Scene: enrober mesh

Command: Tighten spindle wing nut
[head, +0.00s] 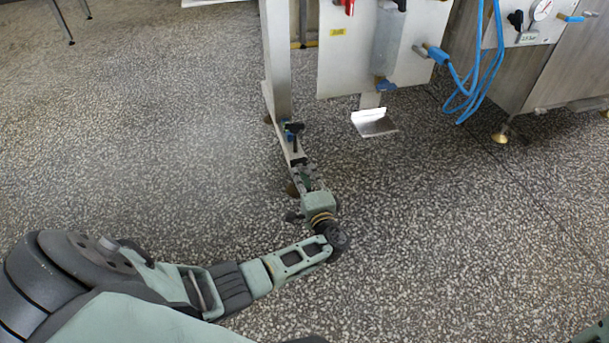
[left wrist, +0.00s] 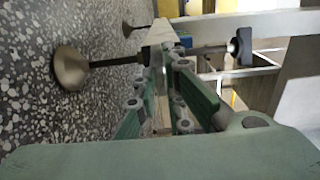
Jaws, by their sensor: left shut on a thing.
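My left gripper (head: 303,172) reaches up from the lower middle to the low end of a machine's metal foot bar (head: 283,140). In the left wrist view, its two green fingers (left wrist: 160,62) close together at the spindle (left wrist: 112,63), where it crosses the bar end. They are shut on a small part there, seemingly the spindle wing nut, mostly hidden between the fingertips. The spindle has a round brass-coloured foot (left wrist: 70,68) at one end and a dark knob (left wrist: 243,47) at the other.
A white panel (head: 345,65) with a small metal tray (head: 373,124) stands behind. Blue hoses (head: 470,95) hang at the right, beside another machine foot (head: 499,137). A dark-topped spindle (head: 293,130) stands farther along the bar. The speckled floor is open left and right.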

